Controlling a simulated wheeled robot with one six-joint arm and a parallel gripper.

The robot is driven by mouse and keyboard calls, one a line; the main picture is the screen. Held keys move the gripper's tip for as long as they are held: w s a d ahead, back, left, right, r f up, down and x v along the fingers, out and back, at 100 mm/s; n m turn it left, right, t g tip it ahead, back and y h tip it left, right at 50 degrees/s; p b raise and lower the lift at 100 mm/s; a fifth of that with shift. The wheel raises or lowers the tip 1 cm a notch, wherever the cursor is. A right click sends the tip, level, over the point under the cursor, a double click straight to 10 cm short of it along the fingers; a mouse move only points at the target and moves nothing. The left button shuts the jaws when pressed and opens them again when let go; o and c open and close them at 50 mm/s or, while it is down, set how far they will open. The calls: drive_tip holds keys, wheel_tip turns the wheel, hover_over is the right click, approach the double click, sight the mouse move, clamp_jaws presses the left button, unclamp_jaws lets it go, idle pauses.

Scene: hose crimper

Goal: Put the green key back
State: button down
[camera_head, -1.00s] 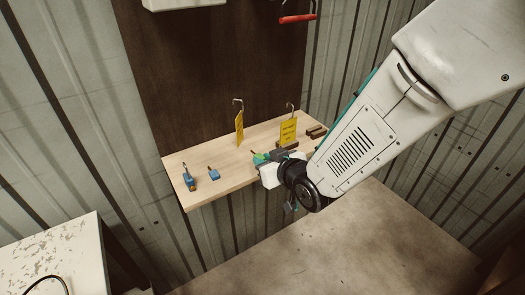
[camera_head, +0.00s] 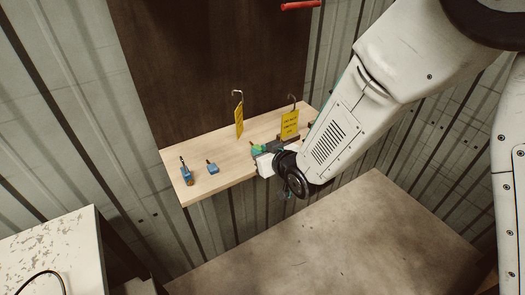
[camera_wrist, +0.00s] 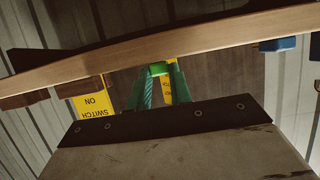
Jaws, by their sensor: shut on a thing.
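The green key (camera_head: 258,148) is a small green piece at the tip of my gripper (camera_head: 261,154), over the front part of the wooden shelf (camera_head: 231,181). In the wrist view my gripper (camera_wrist: 161,90) has its two teal fingers closed on the green key (camera_wrist: 158,69). Only a small part of the key shows between the fingertips; its shape is mostly hidden. I cannot tell from the pictures whether the key touches the shelf.
Two blue pieces, one upright (camera_head: 187,175) and one smaller (camera_head: 212,169), stand on the shelf's left part. Brown blocks (camera_wrist: 80,87) sit beside the right tag. The shelf middle is clear.

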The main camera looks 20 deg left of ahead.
drive_tip(key=c, duration=1.3)
unclamp_jaws()
drive_tip(key=shift+f, duration=0.1)
drive_tip(key=shift+r, duration=0.2)
drive_tip(key=v, duration=1.2)
